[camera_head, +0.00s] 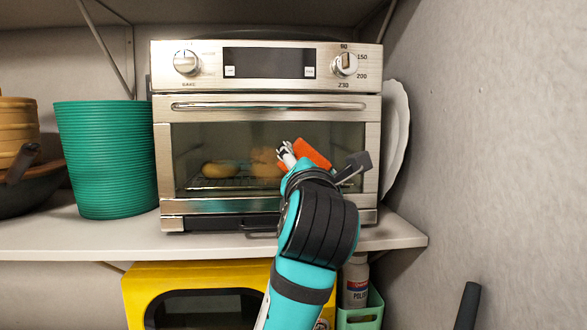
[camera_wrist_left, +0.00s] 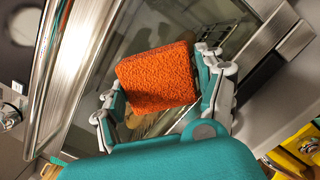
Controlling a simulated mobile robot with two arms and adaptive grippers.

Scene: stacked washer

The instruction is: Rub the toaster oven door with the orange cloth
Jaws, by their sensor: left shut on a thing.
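The toaster oven (camera_head: 268,70) is silver and stands on the shelf. Its door (camera_head: 200,140) is closed, with a dark glass window and a horizontal handle (camera_head: 268,107) along the top. The orange cloth (camera_head: 312,154) is held in front of the right half of the window. It also shows as a thick, textured orange block in the left wrist view (camera_wrist_left: 158,77). My left gripper (camera_head: 305,157) is shut on the cloth, with a finger on each side of it. I cannot tell whether the cloth touches the glass. My wrist and arm hide the door's lower right part. My right gripper is not in view.
A green ribbed bin (camera_head: 107,160) stands left of the oven, beside a dark pan (camera_head: 30,190) and wooden steamers (camera_head: 17,125). A white plate (camera_head: 397,135) leans at the oven's right. A yellow appliance (camera_head: 150,280) and a bottle (camera_head: 355,283) are below the shelf (camera_head: 90,236).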

